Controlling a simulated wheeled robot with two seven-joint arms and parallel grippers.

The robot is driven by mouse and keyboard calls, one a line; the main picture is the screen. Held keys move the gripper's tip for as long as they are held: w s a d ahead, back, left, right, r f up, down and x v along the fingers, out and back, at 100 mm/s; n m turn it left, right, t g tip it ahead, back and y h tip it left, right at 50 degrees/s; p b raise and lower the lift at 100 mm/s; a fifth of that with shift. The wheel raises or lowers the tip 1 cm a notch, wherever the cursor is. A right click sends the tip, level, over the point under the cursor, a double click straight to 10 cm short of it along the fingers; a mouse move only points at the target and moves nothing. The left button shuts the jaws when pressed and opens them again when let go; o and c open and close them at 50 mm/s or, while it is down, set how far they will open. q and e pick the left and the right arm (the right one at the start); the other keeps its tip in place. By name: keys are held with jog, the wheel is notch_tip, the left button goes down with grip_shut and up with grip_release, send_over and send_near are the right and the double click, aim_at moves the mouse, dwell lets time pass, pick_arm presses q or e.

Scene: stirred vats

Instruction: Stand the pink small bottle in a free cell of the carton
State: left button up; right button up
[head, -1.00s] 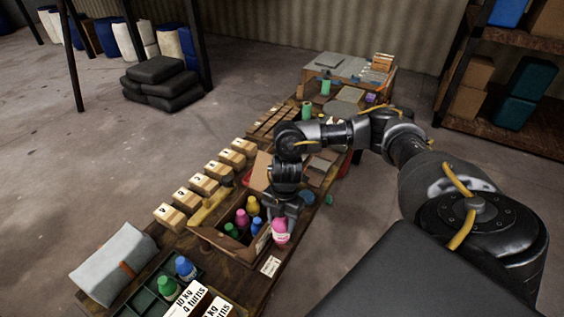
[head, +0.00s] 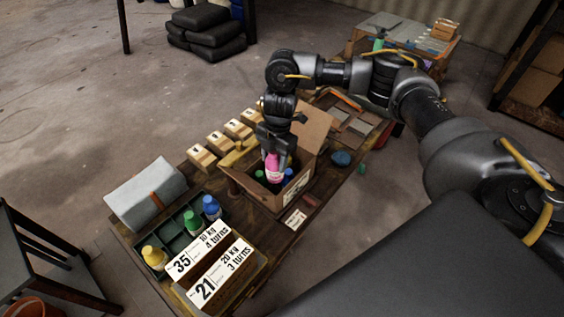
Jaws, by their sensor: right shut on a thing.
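The pink small bottle (head: 273,168) is upright, held from above by my right gripper (head: 273,152), which is shut on it. The bottle is over the open carton (head: 265,199), its lower part at the level of the carton's mouth. The carton stands on the bench with a flap raised at the back. A green bottle (head: 260,175) and a blue bottle (head: 289,174) show inside it beside the pink one. The gripper and the pink bottle hide the other cells, so I cannot tell which are free. My left gripper is not in view.
A green divided tray (head: 175,242) with yellow, green and blue bottles stands at the front left, next to large number cards (head: 208,262). Small labelled boxes (head: 202,157) line the bench's left edge. A white label (head: 294,219) lies before the carton.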

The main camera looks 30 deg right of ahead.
jog(key=shift+w+a, duration=0.1)
jog(key=shift+w, duration=0.05)
jog(key=shift+f, duration=0.2)
dwell(0.3)
jog(key=shift+f+b, duration=0.5)
jog(key=shift+f, duration=0.15)
jog(key=shift+f, duration=0.15)
jog(key=shift+f+b, duration=0.85)
jog(key=shift+f, duration=0.45)
jog(key=shift+f, duration=0.1)
jog(key=shift+f+b, duration=0.55)
jog(key=shift+f, duration=0.3)
jog(key=shift+f, duration=0.15)
